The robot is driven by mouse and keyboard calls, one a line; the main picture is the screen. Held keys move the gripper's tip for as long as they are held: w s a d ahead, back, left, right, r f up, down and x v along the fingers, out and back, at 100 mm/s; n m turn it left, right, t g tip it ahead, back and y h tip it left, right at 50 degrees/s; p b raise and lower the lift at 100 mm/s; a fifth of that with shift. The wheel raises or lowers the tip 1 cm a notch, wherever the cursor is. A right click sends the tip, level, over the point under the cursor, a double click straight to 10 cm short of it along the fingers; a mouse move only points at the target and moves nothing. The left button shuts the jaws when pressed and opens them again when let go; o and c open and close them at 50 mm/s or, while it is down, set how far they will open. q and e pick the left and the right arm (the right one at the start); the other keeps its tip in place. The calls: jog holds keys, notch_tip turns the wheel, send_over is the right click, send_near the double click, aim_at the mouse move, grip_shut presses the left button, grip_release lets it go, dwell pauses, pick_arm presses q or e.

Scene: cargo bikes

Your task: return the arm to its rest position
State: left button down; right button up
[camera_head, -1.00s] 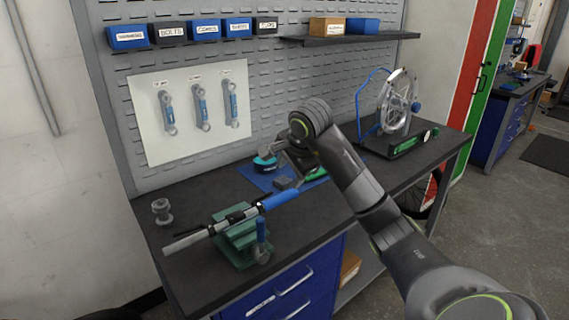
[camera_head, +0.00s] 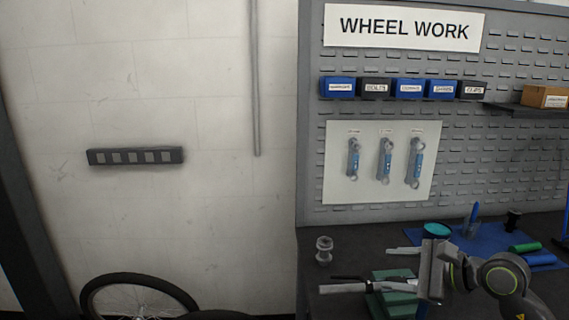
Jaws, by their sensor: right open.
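My right gripper (camera_head: 403,267) is at the lower right of the head view, its arm coming in from the right edge. Its jaws are apart and point left, over the workbench (camera_head: 345,250), with nothing seen between them. Behind and below it is a green vise block (camera_head: 388,304) with a grey rod (camera_head: 343,288) reaching out to the left. The gripper hides part of the vise and rod, and I cannot tell whether it touches them. My left gripper is not in view.
A small metal hub (camera_head: 323,251) stands at the bench's left. A teal-topped round item (camera_head: 437,230) and a blue mat (camera_head: 490,236) lie behind the arm. Wrenches hang on a white panel (camera_head: 340,188). A bike wheel (camera_head: 135,290) stands by the wall at lower left.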

jog(key=s+r+m+t+y, duration=0.4)
jog(key=s+r+m+t, duration=0.25)
jog(key=m+t, duration=0.7)
jog(key=s+d+f+m+g+h, duration=0.25)
jog(key=d+f+m+h, duration=0.4)
jog(key=m+h, duration=0.6)
jog(key=s+d+f+m+g+h, duration=0.25)
jog(key=d+f+m+h, duration=0.45)
jog(key=m, duration=1.1)
jog(key=s+f+m+g, duration=0.65)
jog(key=s+f, duration=0.25)
jog(key=f, duration=0.2)
jog(key=s+a+f+m+g+y, duration=0.2)
jog(key=s+a+f+g, duration=0.15)
jog(key=s, duration=0.35)
jog(key=s+a+f+m+g+y, duration=0.2)
jog(key=s+a+f+g, duration=0.15)
jog(key=s, duration=0.35)
notch_tip(320, 180, down, 25)
jog(key=d+g, duration=0.1)
jog(key=d, duration=0.1)
jog(key=s+a+f+g, duration=0.1)
jog(key=s+f, duration=1.4)
jog(key=f, duration=0.1)
jog(key=shift+f+g+y, duration=0.15)
jog(key=shift+g+y, duration=0.15)
jog(key=shift+y, duration=0.15)
jog(key=shift+a+n, duration=0.1)
jog(key=shift+n, duration=0.15)
